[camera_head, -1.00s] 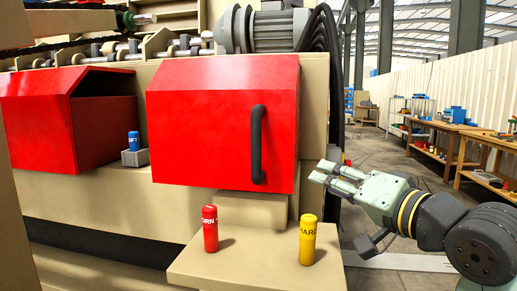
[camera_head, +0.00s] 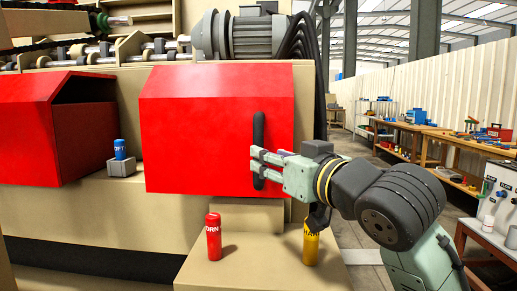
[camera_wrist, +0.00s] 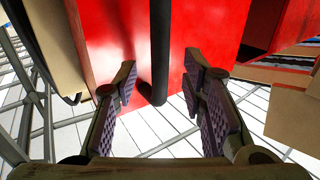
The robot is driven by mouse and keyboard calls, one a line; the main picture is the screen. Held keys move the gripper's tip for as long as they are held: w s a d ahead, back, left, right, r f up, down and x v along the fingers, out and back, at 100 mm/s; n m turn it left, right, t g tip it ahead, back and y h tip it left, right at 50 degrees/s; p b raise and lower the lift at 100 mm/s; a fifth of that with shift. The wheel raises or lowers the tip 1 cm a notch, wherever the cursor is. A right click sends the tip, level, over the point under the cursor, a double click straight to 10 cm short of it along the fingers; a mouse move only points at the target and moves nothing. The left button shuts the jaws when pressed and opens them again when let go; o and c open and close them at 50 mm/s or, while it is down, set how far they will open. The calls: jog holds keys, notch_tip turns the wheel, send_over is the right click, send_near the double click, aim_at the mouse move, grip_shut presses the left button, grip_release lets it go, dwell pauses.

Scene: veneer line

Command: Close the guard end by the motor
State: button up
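The red guard end (camera_head: 200,130) by the motor (camera_head: 250,36) is a box-like cover with a slanted top. A black vertical bar handle (camera_head: 258,128) is on the right of its front face. My gripper (camera_head: 257,166) is at the handle's lower part, reaching in from the right. In the wrist view its two padded fingers (camera_wrist: 160,82) are apart, with the black handle (camera_wrist: 160,45) between them and visible gaps on both sides. I cannot tell whether the fingertips touch the panel.
A red cylinder (camera_head: 214,238) and a yellow one (camera_head: 311,245) stand on the beige ledge (camera_head: 255,262); my forearm passes just above the yellow one.

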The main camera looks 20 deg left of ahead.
aim_at(258, 182)
jog(key=p+x, duration=0.1)
jog(key=x, duration=0.4)
jog(key=shift+w+a, duration=0.25)
jog(key=shift+a, duration=0.05)
jog(key=shift+c, duration=0.4)
grip_shut()
